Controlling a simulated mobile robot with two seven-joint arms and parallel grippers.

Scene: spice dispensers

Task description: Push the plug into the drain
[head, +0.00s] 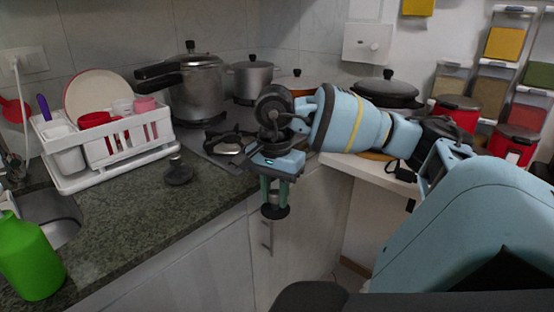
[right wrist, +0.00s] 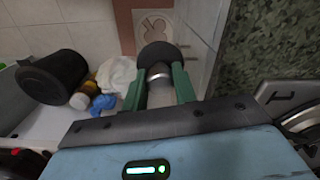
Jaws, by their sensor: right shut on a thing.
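My right gripper (head: 275,199) points down in front of the counter edge, over the floor side. It is shut on a dark round plug (head: 275,212) with a metal stem. In the right wrist view the green fingers (right wrist: 160,86) clasp the stem, and the plug's dark disc (right wrist: 159,54) sits beyond the fingertips. The metal sink (head: 62,222) is at the left, far from the gripper; its drain is not visible. My left gripper is not in view.
A similar dark disc with an upright stem (head: 178,172) stands on the granite counter (head: 150,220). A green bottle (head: 32,258) stands by the sink. A white dish rack (head: 110,150) and stove with pots (head: 195,90) are behind. The counter's front middle is clear.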

